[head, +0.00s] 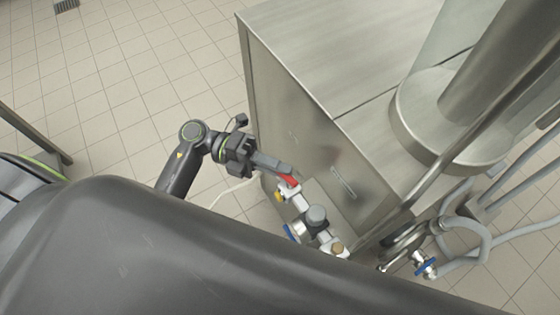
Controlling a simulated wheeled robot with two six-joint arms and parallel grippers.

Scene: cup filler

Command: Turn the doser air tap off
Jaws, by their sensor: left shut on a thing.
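A tap with a red lever (290,181) sits at the upper end of a metal valve assembly (318,217) beside the steel cabinet. My left gripper (284,172) reaches in from the left and is shut on the red lever. Its fingers cover part of the lever, so only a short red piece shows. A small yellow part (278,196) lies just below the lever. My right gripper is not in view.
The steel cabinet (292,130) stands right behind the gripper. A blue-handled valve (292,232) is close below, another blue handle (427,268) sits lower right among hoses (480,240). A large dark surface (150,250) fills the foreground. Tiled floor (130,70) is open at upper left.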

